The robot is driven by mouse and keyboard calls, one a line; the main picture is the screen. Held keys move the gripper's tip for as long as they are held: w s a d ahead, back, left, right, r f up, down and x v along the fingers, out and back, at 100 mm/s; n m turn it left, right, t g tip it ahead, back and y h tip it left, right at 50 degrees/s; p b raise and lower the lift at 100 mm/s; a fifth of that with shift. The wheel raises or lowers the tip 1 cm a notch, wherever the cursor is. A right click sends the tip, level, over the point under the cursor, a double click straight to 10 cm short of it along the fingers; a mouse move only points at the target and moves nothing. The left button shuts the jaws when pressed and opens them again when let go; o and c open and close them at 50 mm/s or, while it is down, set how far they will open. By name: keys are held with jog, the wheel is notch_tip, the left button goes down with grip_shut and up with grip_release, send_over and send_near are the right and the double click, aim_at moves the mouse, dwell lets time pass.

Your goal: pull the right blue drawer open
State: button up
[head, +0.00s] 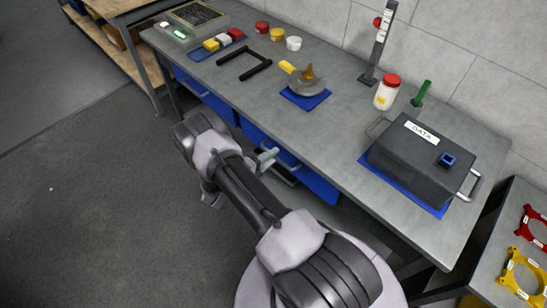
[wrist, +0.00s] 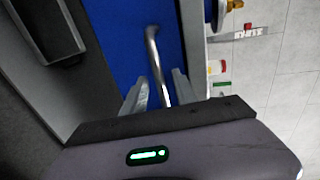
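The right blue drawer (head: 315,182) is under the front edge of the grey workbench. Its blue front also shows in the wrist view (wrist: 120,45), with a grey metal bar handle (wrist: 154,58) standing out from it. My gripper (head: 267,160) is at this drawer front in the head view. In the wrist view, my gripper's two fingers (wrist: 158,93) are apart, one on each side of the bar, with a gap on the left and the bar closer to the right finger. I cannot tell whether the right finger touches it. The left blue drawer (head: 212,99) is farther along the bench.
The workbench top (head: 240,95) holds a grey DATA box (head: 405,158) on a blue mat, a red-lidded white jar (head: 387,93), a stand (head: 378,45) and a dish on a blue mat (head: 306,97). The floor (head: 90,210) left of my arm is clear.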

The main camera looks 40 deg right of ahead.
jog(key=shift+w+d+f, duration=0.1)
jog(key=shift+d, duration=0.6)
grip_shut()
dwell(1.0)
